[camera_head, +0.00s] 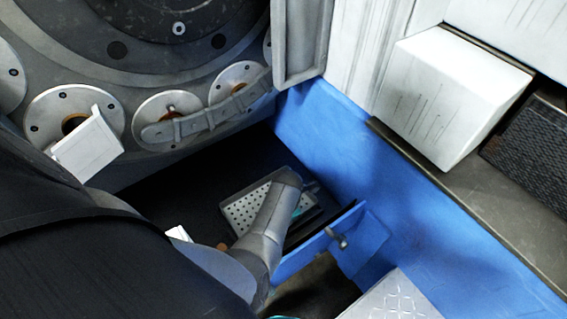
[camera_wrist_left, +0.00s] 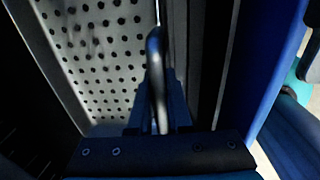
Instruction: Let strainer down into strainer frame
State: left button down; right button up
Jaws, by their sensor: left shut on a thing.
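The strainer (camera_head: 240,212) is a grey metal tray with rows of round holes, low in the dark opening beside the blue wall. It also fills the upper left of the left wrist view (camera_wrist_left: 100,50). My left gripper (camera_wrist_left: 158,90) is shut on the strainer's rounded metal handle. In the head view my left forearm hides the gripper and the strainer's right part. The strainer frame cannot be clearly made out; dark edges and a blue side lie close around the strainer, and I cannot tell whether it is seated. My right gripper is not in view.
A blue panel (camera_head: 318,243) with a small metal latch stands just right of the strainer. The large round grey machine part (camera_head: 90,55) with flanges is at the upper left. A white box (camera_head: 450,95) sits on the ledge at the upper right. Room around the strainer is tight.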

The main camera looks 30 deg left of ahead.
pick_arm(q)
jog(key=shift+f+b, duration=0.7)
jog(key=shift+f, duration=0.15)
jog(key=c, duration=0.8)
grip_release()
jog(key=shift+o, duration=0.2)
jog(key=shift+s, duration=0.1)
